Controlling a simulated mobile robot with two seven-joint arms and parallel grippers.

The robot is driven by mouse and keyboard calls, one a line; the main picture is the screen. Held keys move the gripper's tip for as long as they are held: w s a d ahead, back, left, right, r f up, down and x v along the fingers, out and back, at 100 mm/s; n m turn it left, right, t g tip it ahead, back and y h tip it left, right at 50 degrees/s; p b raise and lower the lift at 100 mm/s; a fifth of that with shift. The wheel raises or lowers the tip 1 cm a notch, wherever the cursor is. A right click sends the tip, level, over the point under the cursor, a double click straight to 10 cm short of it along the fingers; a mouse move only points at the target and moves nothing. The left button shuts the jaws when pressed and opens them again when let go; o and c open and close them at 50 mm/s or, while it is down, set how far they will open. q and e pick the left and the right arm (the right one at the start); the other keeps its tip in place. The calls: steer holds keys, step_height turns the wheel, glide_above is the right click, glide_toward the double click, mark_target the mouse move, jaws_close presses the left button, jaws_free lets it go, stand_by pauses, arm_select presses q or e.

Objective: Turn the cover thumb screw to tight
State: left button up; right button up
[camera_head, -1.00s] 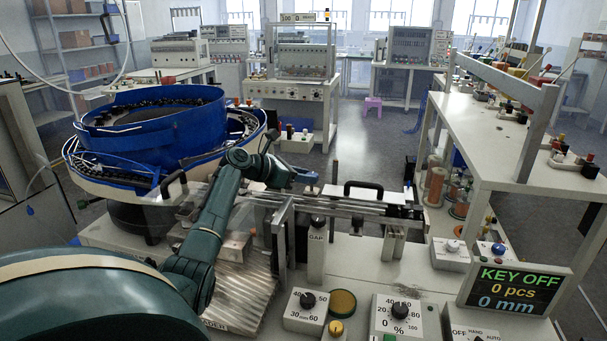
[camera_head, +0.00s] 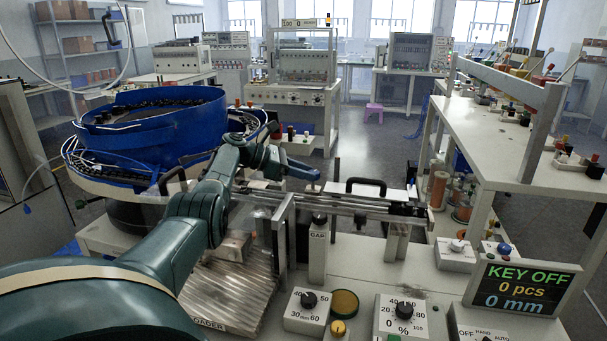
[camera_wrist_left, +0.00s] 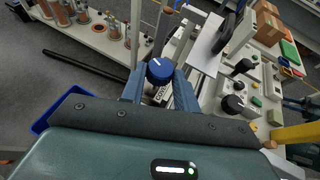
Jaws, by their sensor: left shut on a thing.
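The thumb screw shows in the left wrist view as a round blue knob (camera_wrist_left: 159,70) with a pale mark on its top. My left gripper (camera_wrist_left: 159,84) is shut on it, one blue-grey finger on each side. In the head view the left gripper (camera_head: 307,176) reaches over the rail behind the GAP post, pointing right. The knob cannot be made out clearly there, as the fingers are around it. The right gripper is in neither current view.
A black handle (camera_head: 365,184) stands just right of the gripper. The GAP post (camera_head: 318,255) and dial boxes (camera_head: 401,312) stand in front. The blue feeder bowl (camera_head: 150,140) is at left. The display (camera_head: 523,286) reads KEY OFF.

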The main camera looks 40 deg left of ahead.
arm_select(q)
steer(key=o, duration=1)
steer(key=shift+c, duration=0.2)
steer(key=shift+v, duration=3.75)
